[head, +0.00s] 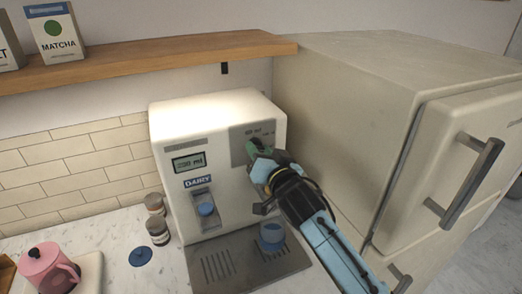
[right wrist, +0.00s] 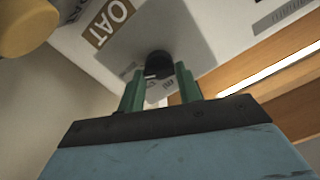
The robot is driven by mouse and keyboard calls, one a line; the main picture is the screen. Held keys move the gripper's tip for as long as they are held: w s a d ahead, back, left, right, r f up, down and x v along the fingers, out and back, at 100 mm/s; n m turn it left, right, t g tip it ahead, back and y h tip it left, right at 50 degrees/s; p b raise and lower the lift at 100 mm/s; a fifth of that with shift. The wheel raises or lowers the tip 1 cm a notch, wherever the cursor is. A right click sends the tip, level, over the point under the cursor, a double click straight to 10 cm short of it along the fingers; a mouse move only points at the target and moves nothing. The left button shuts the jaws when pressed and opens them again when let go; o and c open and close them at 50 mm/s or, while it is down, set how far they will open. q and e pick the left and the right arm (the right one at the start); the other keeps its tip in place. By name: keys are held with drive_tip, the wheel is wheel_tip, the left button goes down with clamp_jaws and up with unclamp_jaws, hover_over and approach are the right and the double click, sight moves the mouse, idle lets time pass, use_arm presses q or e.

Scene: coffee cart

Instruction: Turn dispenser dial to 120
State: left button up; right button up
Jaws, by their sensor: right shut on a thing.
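The white dispenser (head: 220,120) stands on the counter with a small display (head: 188,162) on its front; the display's digits are too blurred to read surely. Its dark dial (right wrist: 157,64) sits on a grey panel (head: 240,150) at the upper right of the front. My right gripper (head: 258,148) reaches up to the panel and covers the dial in the head view. In the right wrist view its green fingers (right wrist: 160,85) are closed around the dial, one on each side. A light mark shows on the dial's edge. My left gripper is not in view.
A blue cup (head: 271,237) stands on the dispenser's drip tray (head: 205,280), below my right arm. A large fridge (head: 350,110) stands close on the right. A wooden shelf (head: 150,60) runs above. Two jars (head: 158,232) and a pink pitcher (head: 46,270) are on the left.

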drive_tip(key=n+p, duration=0.3)
drive_tip(key=n, duration=0.7)
drive_tip(key=shift+a+n, duration=0.15)
drive_tip(key=shift+n, duration=0.45)
drive_tip(key=o, duration=0.9)
drive_tip(key=shift+o, duration=0.2)
drive_tip(key=shift+s, duration=0.1)
drive_tip(key=b+v, duration=0.1)
drive_tip(key=v, duration=1.2)
drive_tip(key=shift+s+f, duration=0.1)
drive_tip(key=shift+s, duration=0.05)
